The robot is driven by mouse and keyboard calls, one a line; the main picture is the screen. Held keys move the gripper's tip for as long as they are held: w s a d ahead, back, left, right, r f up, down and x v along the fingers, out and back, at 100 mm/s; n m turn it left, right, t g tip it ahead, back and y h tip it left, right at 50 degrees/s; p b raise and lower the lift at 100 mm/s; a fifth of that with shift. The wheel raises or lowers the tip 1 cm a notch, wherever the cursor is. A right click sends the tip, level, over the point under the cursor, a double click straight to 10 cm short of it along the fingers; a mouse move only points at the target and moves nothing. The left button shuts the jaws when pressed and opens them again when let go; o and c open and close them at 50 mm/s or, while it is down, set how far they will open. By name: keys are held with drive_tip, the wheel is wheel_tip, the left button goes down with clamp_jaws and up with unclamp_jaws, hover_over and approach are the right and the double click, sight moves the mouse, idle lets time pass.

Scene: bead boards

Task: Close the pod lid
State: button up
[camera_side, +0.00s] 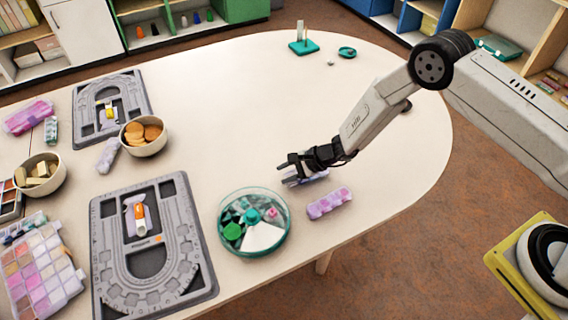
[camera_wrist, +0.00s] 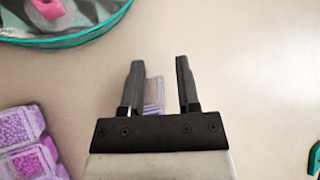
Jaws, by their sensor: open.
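My gripper (camera_side: 287,164) is open above the table, right of the round tray. In the wrist view its two black fingers (camera_wrist: 157,66) stand apart. A small pale purple pod (camera_side: 304,178) lies under my gripper. In the wrist view only part of this pod (camera_wrist: 153,92) shows between the fingers; the rest is hidden behind the gripper. I cannot tell whether it touches the fingers or how its lid stands. A pink-purple pod strip (camera_side: 329,203) lies just in front of it. The strip also shows in the wrist view (camera_wrist: 25,145), at lower left, with bead-filled compartments.
A clear round tray with a teal rim (camera_side: 254,222) stands left of the pods. Grey bead boards (camera_side: 205,285), a bowl of orange discs (camera_side: 144,147) and a bead box (camera_side: 70,275) are at left. A teal stand (camera_side: 304,45) is at the back. The table's middle is clear.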

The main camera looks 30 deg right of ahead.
sight(293, 170)
drive_tip(key=shift+v, duration=3.85)
drive_tip(key=o, duration=0.5)
drive_tip(key=shift+a, duration=0.1)
drive_tip(key=s+a+r+n+g+h, duration=0.1)
drive_tip(key=s+a+n+g, duration=0.2)
drive_tip(key=a+n+g, duration=0.4)
drive_tip(key=w+d+r+n+h, duration=0.1)
drive_tip(key=n+h, duration=0.1)
drive_tip(key=w+d+r+n+t+h, duration=0.1)
drive_tip(key=w+n+h, duration=0.1)
drive_tip(key=n+h, duration=0.1)
drive_tip(key=w+d+r+n+h, duration=0.1)
drive_tip(key=w+n+h, duration=0.1)
drive_tip(key=n+h, duration=0.1)
drive_tip(key=shift+w+r+t, duration=0.15)
drive_tip(key=shift+r+t, duration=0.05)
drive_tip(key=shift+t, duration=0.2)
